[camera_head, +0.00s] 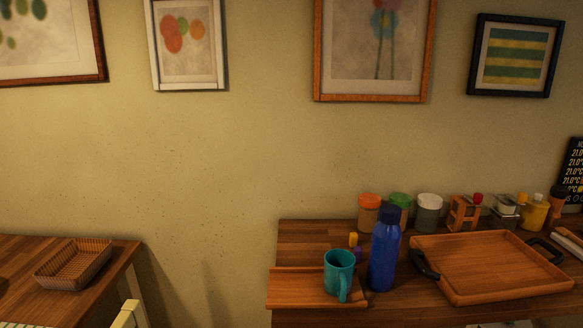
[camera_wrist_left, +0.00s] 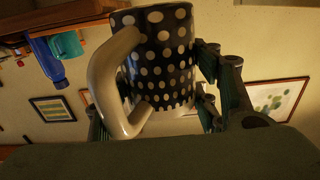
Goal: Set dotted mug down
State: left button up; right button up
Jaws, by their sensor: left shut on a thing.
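The dotted mug (camera_wrist_left: 165,62), black with pale dots and a cream handle, fills the middle of the left wrist view. My left gripper (camera_wrist_left: 155,98) is shut on it, with dark green finger pads on either side. The handle points to the left in that view. Neither the dotted mug nor my grippers show in the head view. My right gripper is in neither view.
A teal mug (camera_head: 339,270) on a wooden board (camera_head: 295,288) and a blue bottle (camera_head: 384,252) stand on the right counter. A wooden tray (camera_head: 490,265) and several jars (camera_head: 429,212) are beside them. The left table (camera_head: 85,300) holds a wicker basket (camera_head: 74,264); its right part is bare.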

pick_arm(q)
jog(key=shift+s+f, duration=0.15)
jog(key=shift+s, duration=0.6)
jog(key=w+d+r+m+h, duration=0.2)
jog(key=w+d+h, duration=0.1)
jog(key=w+d, duration=1)
jog(key=w+d+r+m+g+h, duration=0.1)
jog(key=w+d+r+h, duration=0.3)
jog(key=w+d+r, duration=0.6)
jog(key=w+d+m, duration=0.1)
jog(key=w+d, duration=0.1)
jog(key=d, duration=0.1)
jog(key=shift+w+d+r+m, duration=0.15)
jog(key=shift+w+d+m, duration=0.05)
jog(key=shift+d+m, duration=0.15)
